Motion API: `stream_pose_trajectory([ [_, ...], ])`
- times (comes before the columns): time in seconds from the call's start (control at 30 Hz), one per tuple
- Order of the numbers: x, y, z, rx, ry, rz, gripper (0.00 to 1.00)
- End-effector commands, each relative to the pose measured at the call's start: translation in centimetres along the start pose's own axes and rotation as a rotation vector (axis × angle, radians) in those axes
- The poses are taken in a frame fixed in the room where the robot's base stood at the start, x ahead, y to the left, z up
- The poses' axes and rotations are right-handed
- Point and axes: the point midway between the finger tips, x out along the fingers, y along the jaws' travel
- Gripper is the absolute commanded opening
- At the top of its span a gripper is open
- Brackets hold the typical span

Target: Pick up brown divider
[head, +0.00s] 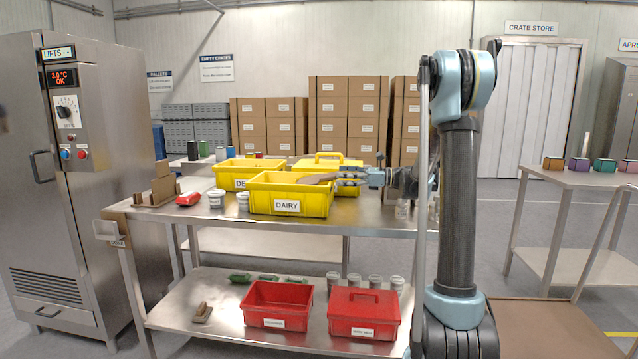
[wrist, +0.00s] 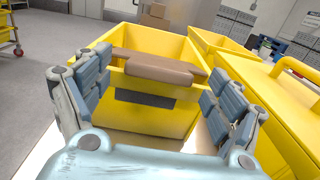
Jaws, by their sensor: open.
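A brown divider (wrist: 158,66) lies level across the top of the open yellow DAIRY crate (wrist: 160,128) in the wrist view. In the head view the divider (head: 316,179) shows at the right part of the crate (head: 265,206), next to my fingers. My gripper (wrist: 153,92) is open, with one finger at the left and one at the right of the picture and the divider between and beyond them. I see no finger touching the divider. In the head view my gripper (head: 345,178) reaches in from the right, just above the crate's right end.
More yellow crates (head: 236,165) stand behind, one lidded with a handle (head: 325,157). A stand with brown dividers (head: 160,190), a red item (head: 188,199) and small tubs (head: 217,199) are left on the steel table. Red crates (head: 277,301) sit on the lower shelf.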

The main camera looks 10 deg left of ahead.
Motion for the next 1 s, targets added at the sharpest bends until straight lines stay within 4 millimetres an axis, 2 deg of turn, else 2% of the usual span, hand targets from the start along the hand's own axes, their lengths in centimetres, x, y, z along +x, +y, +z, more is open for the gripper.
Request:
stream_pose_trajectory([
  [0.17, 0.0, 0.0, 0.0, 0.0, 0.0, -0.001, 0.86],
  [0.3, 0.0, 0.0, 0.0, 0.0, 0.0, -0.001, 0.54],
  [0.37, 0.0, 0.0, 0.0, 0.0, 0.0, -0.001, 0.41],
  [0.4, 0.0, 0.0, 0.0, 0.0, 0.0, -0.001, 0.38],
  [0.47, -0.1, 0.0, 0.0, 0.0, 0.0, -0.001, 0.38],
  [0.5, -0.1, 0.0, 0.0, 0.0, 0.0, -0.001, 0.34],
  [0.77, -0.1, 0.0, 0.3, 0.0, 0.0, -0.001, 0.34],
  [0.87, -0.1, 0.0, 1.1, 0.0, 0.0, -0.001, 0.34],
  [1.0, -0.1, 0.0, 3.2, 0.0, 0.0, -0.001, 0.34],
])
